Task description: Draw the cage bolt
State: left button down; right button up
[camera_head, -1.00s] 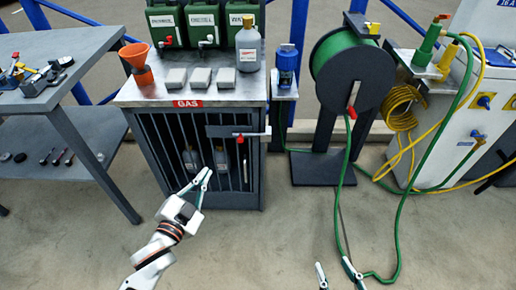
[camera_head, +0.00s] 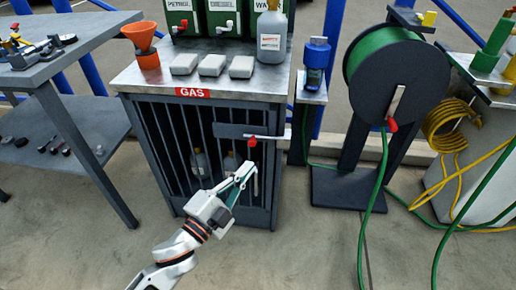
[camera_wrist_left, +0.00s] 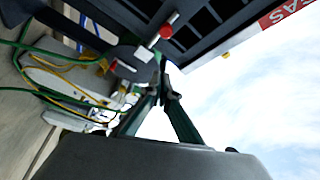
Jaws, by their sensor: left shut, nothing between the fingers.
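The dark barred gas cage (camera_head: 160,150) stands under a metal top with a red GAS label. Its bolt (camera_head: 266,137) is a pale rod lying across the right side of the cage front, with a red knob (camera_head: 252,143) hanging from it. My left gripper (camera_head: 248,170) is shut and empty, just below the knob and apart from it. In the left wrist view the gripper's fingertips (camera_wrist_left: 167,92) meet, with the red knob (camera_wrist_left: 166,31) and the rod (camera_wrist_left: 153,41) beyond them. My right gripper is not in view.
Bottles (camera_head: 200,163) stand inside the cage. An orange funnel (camera_head: 143,38), grey blocks and a grey bottle (camera_head: 270,37) sit on top. A hose reel (camera_head: 385,75) with a trailing green hose stands at right. A grey workbench (camera_head: 75,42) is at left. The floor in front is clear.

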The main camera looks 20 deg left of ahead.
pick_arm(q)
jog(key=shift+w, duration=0.1)
jog(key=w+a+b, duration=0.1)
jog(key=w+b, duration=0.1)
jog(key=w, duration=0.7)
jog(key=shift+a+f, duration=0.2)
jog(key=shift+a, duration=0.2)
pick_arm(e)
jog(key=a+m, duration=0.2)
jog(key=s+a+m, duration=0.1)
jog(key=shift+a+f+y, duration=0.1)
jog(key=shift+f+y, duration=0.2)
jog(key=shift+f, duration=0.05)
pick_arm(q)
jog(key=a, duration=0.2)
jog(key=s+a+p, duration=0.1)
jog(key=a, duration=0.2)
jog(key=shift+s+f, duration=0.1)
jog(key=shift+s, duration=0.05)
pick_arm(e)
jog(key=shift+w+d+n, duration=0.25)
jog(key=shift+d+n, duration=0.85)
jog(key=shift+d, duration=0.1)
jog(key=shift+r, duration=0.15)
